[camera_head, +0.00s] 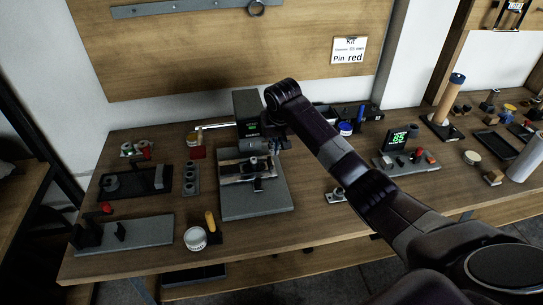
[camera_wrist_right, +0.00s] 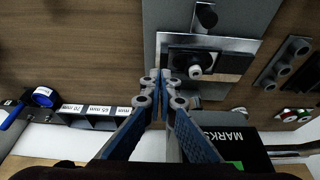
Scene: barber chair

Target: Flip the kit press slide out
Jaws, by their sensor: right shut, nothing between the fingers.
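The kit press stands in the middle of the bench in the head view, with a flat grey base (camera_head: 258,205) and a dark upright housing (camera_head: 246,103) with a small green display. Its slide (camera_head: 233,172), a bright metal plate with dark parts on top, lies over the base. The slide's plate (camera_wrist_right: 240,45) and a pale round knob (camera_wrist_right: 196,69) also show in the right wrist view. My right gripper (camera_wrist_right: 165,75) is shut and empty, its fingertips close beside the knob; I cannot tell whether they touch. In the head view my right arm partly hides the press. My left gripper is not in view.
A grey block with round holes (camera_head: 191,178) and a dark tray (camera_head: 137,182) lie left of the press. A white cup (camera_head: 195,239) stands at the front left. A display reading 85 (camera_head: 397,140) stands to the right. Bare wood lies right of the base.

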